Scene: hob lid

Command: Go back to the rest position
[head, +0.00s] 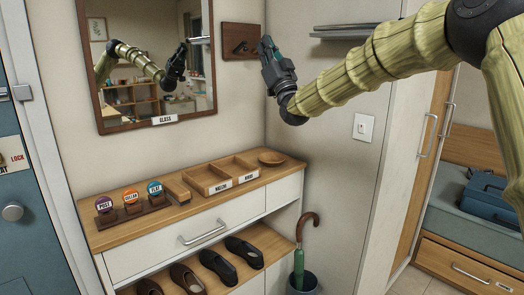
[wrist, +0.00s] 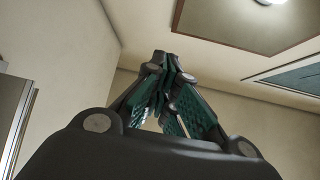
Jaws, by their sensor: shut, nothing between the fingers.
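My gripper (head: 268,45) is raised high in front of the back wall, close to the small wooden key board (head: 240,41), at the upper middle of the head view. Its fingers are together and empty. In the wrist view my gripper (wrist: 168,62) points up past the wall and ceiling, with its dark fingertips closed against each other. Whether the fingertips touch the board cannot be told.
A mirror (head: 102,80) hangs to the left and reflects my arm. Below stands a cabinet (head: 150,262) with labelled knobs, a divided wooden tray (head: 207,190) and a bowl (head: 271,157). A grey shelf (head: 345,32) is right of my gripper. An umbrella (head: 299,262) stands below.

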